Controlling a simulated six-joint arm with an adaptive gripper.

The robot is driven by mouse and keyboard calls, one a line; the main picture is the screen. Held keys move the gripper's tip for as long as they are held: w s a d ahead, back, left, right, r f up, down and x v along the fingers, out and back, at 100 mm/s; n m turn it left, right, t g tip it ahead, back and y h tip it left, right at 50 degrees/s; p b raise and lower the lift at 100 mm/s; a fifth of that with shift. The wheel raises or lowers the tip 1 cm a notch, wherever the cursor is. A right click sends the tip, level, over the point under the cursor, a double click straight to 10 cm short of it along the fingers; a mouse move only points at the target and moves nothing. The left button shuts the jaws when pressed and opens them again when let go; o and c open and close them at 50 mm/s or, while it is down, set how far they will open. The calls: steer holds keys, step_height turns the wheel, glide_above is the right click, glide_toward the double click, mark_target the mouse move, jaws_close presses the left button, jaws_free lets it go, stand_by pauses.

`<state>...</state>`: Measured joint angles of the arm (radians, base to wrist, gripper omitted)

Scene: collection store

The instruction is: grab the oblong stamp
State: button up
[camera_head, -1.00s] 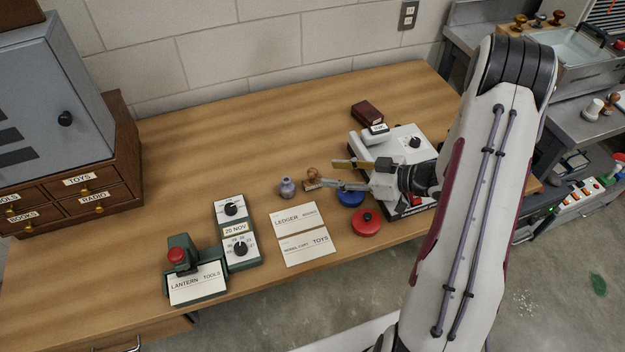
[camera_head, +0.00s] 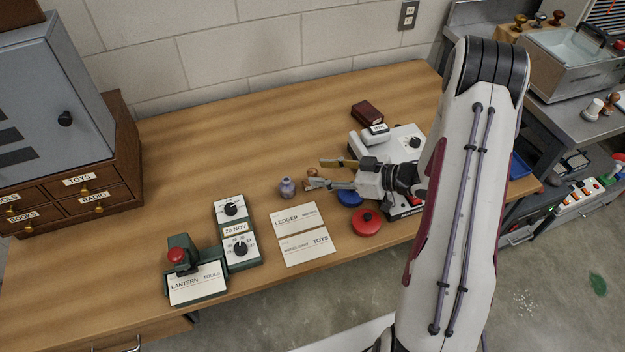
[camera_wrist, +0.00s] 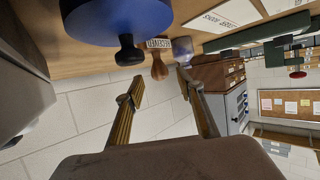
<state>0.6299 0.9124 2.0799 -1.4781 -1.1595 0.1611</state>
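The oblong stamp, with a brown wooden handle (camera_head: 312,173), stands on the table beside the small grey-purple bottle (camera_head: 287,188). In the wrist view its handle (camera_wrist: 160,70) and pale lettered block (camera_wrist: 158,44) show ahead of my fingers. My gripper (camera_head: 327,173) is open, low over the table, with its fingertips close to the stamp's right side. One finger partly covers the stamp in the head view. In the wrist view my gripper (camera_wrist: 166,95) has a clear gap between its two fingers, and nothing is held in it.
A blue round pad (camera_head: 349,198) lies just below my gripper, with a red round tin (camera_head: 366,222) nearer the front. A white machine (camera_head: 405,150) stands behind to the right. Two cards (camera_head: 303,232) lie in front of the bottle.

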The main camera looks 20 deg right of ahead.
mark_target(312, 169)
steer(key=shift+x, duration=1.9)
jaws_close()
